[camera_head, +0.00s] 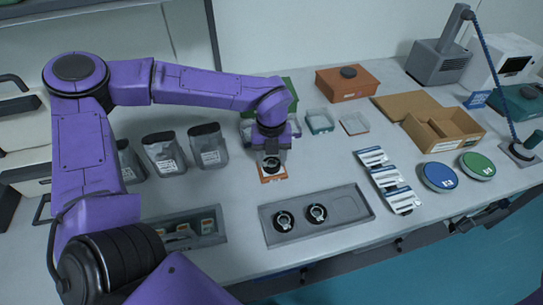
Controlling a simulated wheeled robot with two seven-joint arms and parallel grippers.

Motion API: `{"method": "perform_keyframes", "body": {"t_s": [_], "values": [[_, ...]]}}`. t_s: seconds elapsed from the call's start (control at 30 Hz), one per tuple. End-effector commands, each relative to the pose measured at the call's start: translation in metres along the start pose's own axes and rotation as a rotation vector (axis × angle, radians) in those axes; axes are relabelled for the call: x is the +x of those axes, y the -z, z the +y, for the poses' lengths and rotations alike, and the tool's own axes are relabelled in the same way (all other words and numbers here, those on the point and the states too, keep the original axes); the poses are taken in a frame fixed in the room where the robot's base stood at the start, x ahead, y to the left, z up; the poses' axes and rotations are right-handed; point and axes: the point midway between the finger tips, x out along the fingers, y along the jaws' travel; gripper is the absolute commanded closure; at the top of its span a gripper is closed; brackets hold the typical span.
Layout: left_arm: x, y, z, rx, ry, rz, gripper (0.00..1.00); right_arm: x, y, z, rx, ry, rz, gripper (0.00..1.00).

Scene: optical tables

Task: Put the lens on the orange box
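My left gripper (271,151) reaches down over a small orange-rimmed box (272,178) near the middle of the table. A dark round lens-like piece (271,164) shows right under the gripper, at the box. I cannot tell whether the fingers grip it or whether it rests on the box. Two black-ringed lenses (283,221) (317,213) lie in a grey tray (355,208) at the front. A larger orange-red box (335,84) with a dark round piece on top stands at the back. My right gripper is out of view.
Small open boxes, one teal (319,122) and one orange-edged (354,124), stand behind. Grey pouches (165,154) are on the left. Blue (439,176) and green (477,166) discs, white-labelled packs (385,178) and an open cardboard box (441,130) are on the right.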

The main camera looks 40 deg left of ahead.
Motion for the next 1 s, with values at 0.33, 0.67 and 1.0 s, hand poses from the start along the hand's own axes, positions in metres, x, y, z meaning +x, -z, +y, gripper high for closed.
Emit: {"method": "perform_keyframes", "body": {"t_s": [0.33, 0.67, 1.0], "values": [[-0.001, 0.0, 0.0, 0.0, -0.001, 0.0, 0.23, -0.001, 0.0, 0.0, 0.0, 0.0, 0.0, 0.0], [-0.061, -0.001, -0.001, -0.001, 0.002, -0.005, 0.23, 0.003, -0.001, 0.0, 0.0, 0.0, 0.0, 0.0], [-0.121, 0.0, -0.001, 0.001, -0.001, -0.001, 0.23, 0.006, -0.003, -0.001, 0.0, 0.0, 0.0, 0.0]]}}
